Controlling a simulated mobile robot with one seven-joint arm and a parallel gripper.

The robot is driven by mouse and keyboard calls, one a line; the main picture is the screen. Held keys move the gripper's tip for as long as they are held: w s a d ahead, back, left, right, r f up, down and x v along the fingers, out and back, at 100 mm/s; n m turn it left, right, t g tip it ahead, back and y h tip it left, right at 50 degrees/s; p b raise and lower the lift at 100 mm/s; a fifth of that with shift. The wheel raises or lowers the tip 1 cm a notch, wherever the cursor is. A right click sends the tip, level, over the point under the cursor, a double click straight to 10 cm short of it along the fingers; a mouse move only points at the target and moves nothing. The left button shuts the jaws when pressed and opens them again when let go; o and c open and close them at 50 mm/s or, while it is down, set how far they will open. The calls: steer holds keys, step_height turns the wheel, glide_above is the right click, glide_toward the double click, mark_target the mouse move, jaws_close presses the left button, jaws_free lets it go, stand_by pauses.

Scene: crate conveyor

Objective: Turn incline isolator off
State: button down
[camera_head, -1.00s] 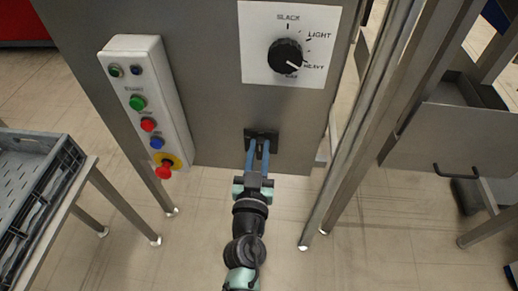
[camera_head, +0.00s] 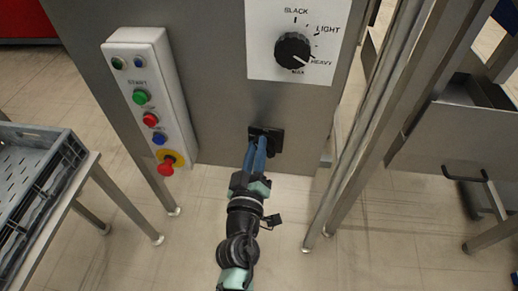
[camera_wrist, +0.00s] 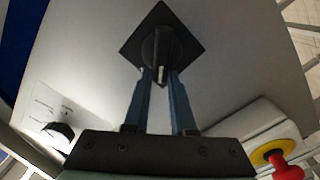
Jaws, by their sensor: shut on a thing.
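The isolator (camera_head: 277,140) is a black square plate with a black handle, low on the grey cabinet front below the white dial panel. In the wrist view its plate (camera_wrist: 184,35) looks like a diamond, and the handle (camera_wrist: 158,45) has a pale mark at its end. My gripper (camera_head: 258,146) has its two blue fingers on either side of the handle and is shut on it. The fingertips also show in the wrist view (camera_wrist: 159,75). The fingers hide part of the handle in the head view.
A white button box (camera_head: 150,95) with a red stop knob on yellow (camera_head: 168,164) stands left of my gripper. A black dial (camera_head: 293,50) is above. A metal post (camera_head: 375,130) rises at right, and a grey crate (camera_head: 35,165) sits at left.

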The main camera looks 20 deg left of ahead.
steer(key=n, duration=0.3)
steer(key=f+n+b, duration=0.1)
steer(key=n, duration=0.2)
steer(key=a+f+n, duration=0.1)
steer(key=n, duration=0.3)
steer(key=shift+s, duration=0.15)
stand_by(0.4)
steer(key=c, duration=0.7)
jaws_free()
steer(key=shift+c, duration=0.2)
steer(key=shift+s+d, duration=0.1)
